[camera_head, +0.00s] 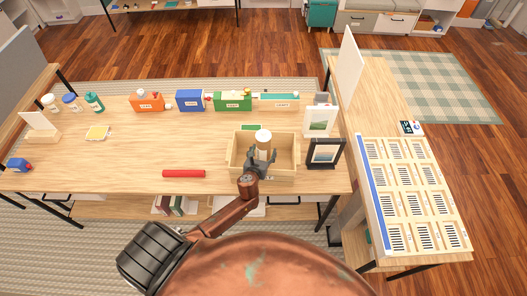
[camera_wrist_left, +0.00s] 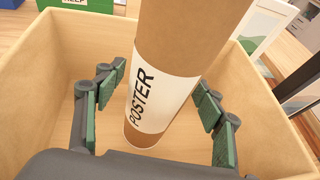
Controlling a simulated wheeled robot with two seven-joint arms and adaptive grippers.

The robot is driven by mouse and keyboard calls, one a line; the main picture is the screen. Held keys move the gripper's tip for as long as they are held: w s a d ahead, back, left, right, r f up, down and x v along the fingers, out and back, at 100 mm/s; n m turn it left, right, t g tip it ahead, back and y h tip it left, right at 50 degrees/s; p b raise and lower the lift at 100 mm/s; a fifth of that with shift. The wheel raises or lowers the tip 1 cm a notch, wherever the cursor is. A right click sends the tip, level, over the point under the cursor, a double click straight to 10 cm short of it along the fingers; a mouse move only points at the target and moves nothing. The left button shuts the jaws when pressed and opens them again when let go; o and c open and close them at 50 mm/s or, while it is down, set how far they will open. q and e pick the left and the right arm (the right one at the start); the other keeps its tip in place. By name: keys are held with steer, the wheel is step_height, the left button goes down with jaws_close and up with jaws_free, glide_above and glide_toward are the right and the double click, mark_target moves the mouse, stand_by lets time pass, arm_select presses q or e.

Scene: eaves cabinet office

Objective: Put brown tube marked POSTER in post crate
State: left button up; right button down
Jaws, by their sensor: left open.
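The brown tube marked POSTER (camera_wrist_left: 165,80) stands nearly upright inside the wooden post crate, its lower end at the crate floor in the left wrist view. In the head view the top of the tube (camera_head: 263,136) shows above the crate (camera_head: 287,150). The crate walls (camera_wrist_left: 40,75) surround the tube and my fingers in the wrist view. My left gripper (camera_head: 261,160) is open, with its green-padded fingers (camera_wrist_left: 160,105) on either side of the tube and a gap on both sides. My right gripper is not in view.
Picture frames (camera_head: 325,153) stand just right of the crate. A green box (camera_head: 233,101), a blue box (camera_head: 190,100) and an orange box (camera_head: 147,101) line the back of the desk. A red cylinder (camera_head: 183,173) lies left of the crate. The desk's middle left is clear.

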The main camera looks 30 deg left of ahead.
arm_select(q)
steer(key=shift+r, duration=0.2)
steer(key=shift+s+d, duration=0.1)
steer(key=shift+s, duration=0.25)
steer(key=p+v, duration=0.1)
steer(key=v, duration=1)
steer(key=shift+s+r, duration=0.1)
steer(key=shift+r, duration=0.1)
